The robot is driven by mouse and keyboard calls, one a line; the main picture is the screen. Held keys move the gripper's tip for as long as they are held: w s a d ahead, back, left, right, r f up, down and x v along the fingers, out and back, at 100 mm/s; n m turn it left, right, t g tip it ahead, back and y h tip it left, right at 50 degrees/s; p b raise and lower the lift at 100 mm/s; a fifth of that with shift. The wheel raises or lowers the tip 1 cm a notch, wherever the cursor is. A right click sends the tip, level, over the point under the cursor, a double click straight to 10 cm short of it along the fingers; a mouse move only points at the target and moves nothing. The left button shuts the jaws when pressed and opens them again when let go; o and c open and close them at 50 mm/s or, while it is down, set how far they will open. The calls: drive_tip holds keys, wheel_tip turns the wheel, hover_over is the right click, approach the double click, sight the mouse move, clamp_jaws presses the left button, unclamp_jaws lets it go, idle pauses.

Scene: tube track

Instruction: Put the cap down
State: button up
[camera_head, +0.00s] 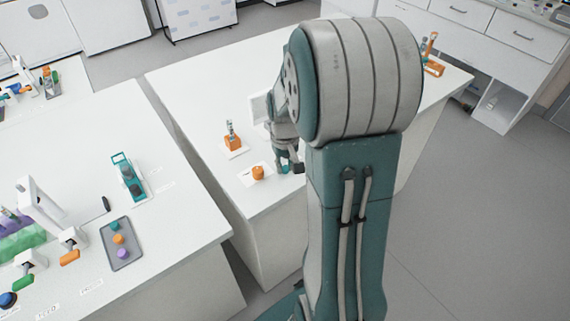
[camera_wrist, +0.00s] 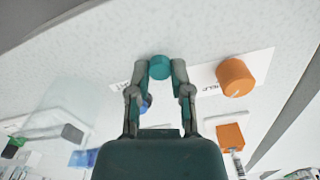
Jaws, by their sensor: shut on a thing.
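My gripper (camera_wrist: 160,68) is shut on a teal cap (camera_wrist: 159,66), pinched between its two fingertips in the wrist view. The cap is close to the white table surface; I cannot tell whether it touches. In the head view my gripper (camera_head: 289,165) is low over the middle table (camera_head: 205,100), right of an orange cap. I cannot clearly pick out the teal cap there. The orange cap (camera_head: 258,173) sits on a white printed card (camera_head: 247,181). It also shows in the wrist view (camera_wrist: 236,77), right of the teal cap and apart from it.
An orange block holding a tube (camera_head: 233,142) stands behind the orange cap, and shows in the wrist view (camera_wrist: 231,136). The table edge is near. A grey tray (camera_head: 122,255) with several coloured caps lies on the left table. My arm hides part of the middle table.

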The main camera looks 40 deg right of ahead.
sight(285, 167)
drive_tip(key=o, duration=0.7)
wheel_tip(285, 167, up, 11)
drive_tip(key=shift+s+a+r+n+t, duration=0.5)
drive_tip(key=shift+s+a+r+t, duration=0.55)
drive_tip(key=shift+s+a, duration=1.5)
drive_tip(key=shift+s+a+r+n+t, duration=0.5)
drive_tip(key=shift+s+a+r+t, duration=0.5)
drive_tip(key=shift+s+a, duration=1.6)
drive_tip(key=shift+s+a+r+n+t, duration=0.65)
drive_tip(key=shift+s+a+r, duration=0.7)
drive_tip(key=shift+a, duration=2.25)
drive_tip(key=shift+f, duration=0.1)
